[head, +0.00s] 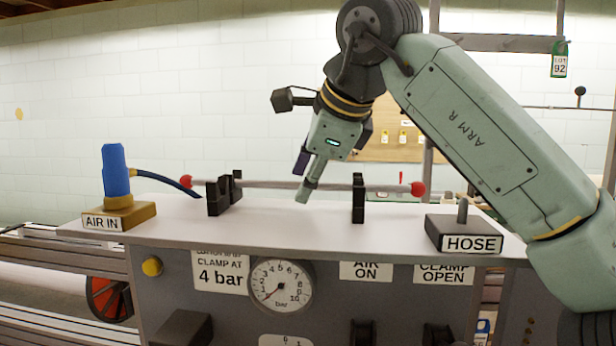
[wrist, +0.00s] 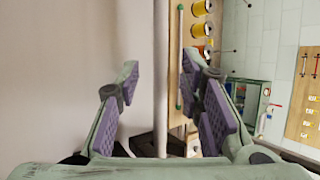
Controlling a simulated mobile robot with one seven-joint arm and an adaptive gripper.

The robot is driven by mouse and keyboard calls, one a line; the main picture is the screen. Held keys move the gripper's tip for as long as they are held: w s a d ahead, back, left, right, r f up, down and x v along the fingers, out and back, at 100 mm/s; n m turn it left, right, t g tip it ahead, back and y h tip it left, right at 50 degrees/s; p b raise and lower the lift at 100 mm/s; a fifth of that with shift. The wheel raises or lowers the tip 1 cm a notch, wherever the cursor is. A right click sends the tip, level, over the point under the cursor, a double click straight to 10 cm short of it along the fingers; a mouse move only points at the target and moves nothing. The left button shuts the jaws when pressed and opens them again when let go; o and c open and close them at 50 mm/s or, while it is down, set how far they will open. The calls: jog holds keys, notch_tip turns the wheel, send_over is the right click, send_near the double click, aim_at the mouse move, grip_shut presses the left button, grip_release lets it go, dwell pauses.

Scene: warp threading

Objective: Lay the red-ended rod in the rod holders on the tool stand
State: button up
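The red-ended rod (head: 270,184) lies level across the two black rod holders on the tool stand (head: 290,215), the left holder (head: 213,198) and the right holder (head: 358,199). Its red ends stick out past both holders. It appears seated in them, though the holders' front parts hide the contact. My gripper (head: 304,177) is at the rod's middle, between the holders, tilted downward. In the wrist view the rod (wrist: 160,40) runs between the spread purple finger pads of my gripper (wrist: 159,80), with a gap on each side.
On the stand, a blue air fitting (head: 116,172) with a hose is at the left, and the HOSE block (head: 463,233) with its upright pin is at the right. A gauge (head: 280,286) is on the front panel. The stand top between the holders is clear.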

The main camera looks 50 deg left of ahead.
jog(key=v, duration=1.2)
